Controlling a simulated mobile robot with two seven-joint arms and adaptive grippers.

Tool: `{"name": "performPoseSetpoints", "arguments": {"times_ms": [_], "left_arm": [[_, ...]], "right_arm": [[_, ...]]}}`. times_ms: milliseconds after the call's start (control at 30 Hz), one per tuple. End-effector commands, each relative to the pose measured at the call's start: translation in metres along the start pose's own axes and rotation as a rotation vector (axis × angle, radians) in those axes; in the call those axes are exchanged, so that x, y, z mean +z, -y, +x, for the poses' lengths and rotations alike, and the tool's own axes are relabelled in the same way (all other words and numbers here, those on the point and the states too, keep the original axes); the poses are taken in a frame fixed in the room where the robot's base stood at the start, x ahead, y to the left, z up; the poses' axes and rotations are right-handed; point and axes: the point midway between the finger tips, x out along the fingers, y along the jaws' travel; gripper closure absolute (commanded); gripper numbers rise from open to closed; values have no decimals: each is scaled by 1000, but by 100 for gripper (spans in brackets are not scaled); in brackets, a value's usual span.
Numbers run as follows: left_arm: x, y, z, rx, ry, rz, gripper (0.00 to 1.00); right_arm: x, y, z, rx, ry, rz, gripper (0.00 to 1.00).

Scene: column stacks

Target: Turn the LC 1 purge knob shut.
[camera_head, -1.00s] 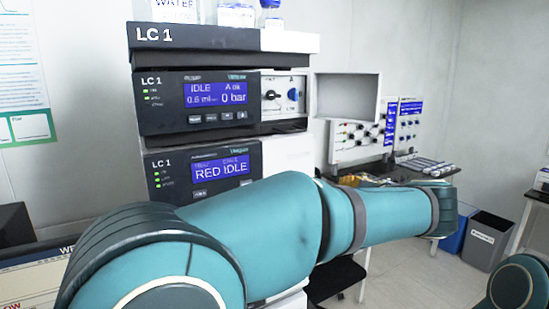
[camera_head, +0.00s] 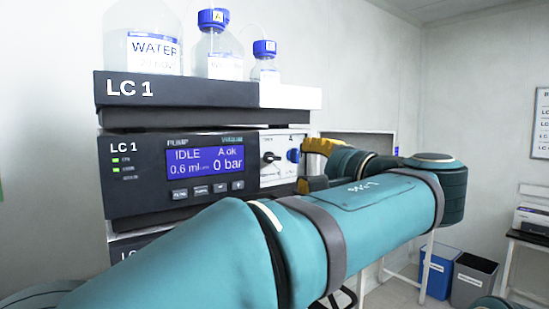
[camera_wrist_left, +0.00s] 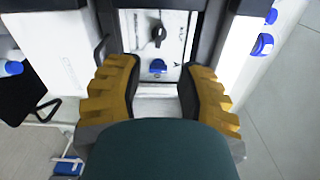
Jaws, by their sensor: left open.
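The LC 1 pump module (camera_head: 140,190) has a white valve panel at its right end. A black pointer knob (camera_head: 270,157), apparently the purge knob, and a blue round knob (camera_head: 293,155) sit on it. The wrist view shows the black knob (camera_wrist_left: 158,36) farther up and the blue knob (camera_wrist_left: 158,66) nearer. Their labels are unreadable. My left gripper (camera_head: 308,166) has yellow fingers, open and empty, beside the panel's right edge. In the wrist view the fingers (camera_wrist_left: 162,72) stand apart on either side of the panel, not closed on either knob. My right gripper is out of view.
Blue-capped bottles (camera_head: 218,50) stand on the tray (camera_head: 180,90) above the pump. Another module (camera_head: 130,247) lies below, mostly hidden by my left arm. Blue (camera_head: 438,270) and grey (camera_head: 473,280) bins stand on the floor at the right.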

Motion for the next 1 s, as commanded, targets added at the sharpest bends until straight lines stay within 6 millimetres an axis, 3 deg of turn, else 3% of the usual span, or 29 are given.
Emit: {"name": "performPoseSetpoints", "arguments": {"times_ms": [200, 500, 967, 1000], "left_arm": [[1, 1, 46, 1, 4, 0, 62], [0, 0, 90, 1, 2, 0, 62], [0, 0, 100, 0, 0, 0, 59], [0, 0, 99, 0, 0, 0, 73]], "right_arm": [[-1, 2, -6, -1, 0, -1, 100], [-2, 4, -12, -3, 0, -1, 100], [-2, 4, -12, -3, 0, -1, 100], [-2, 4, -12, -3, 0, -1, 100]]}}
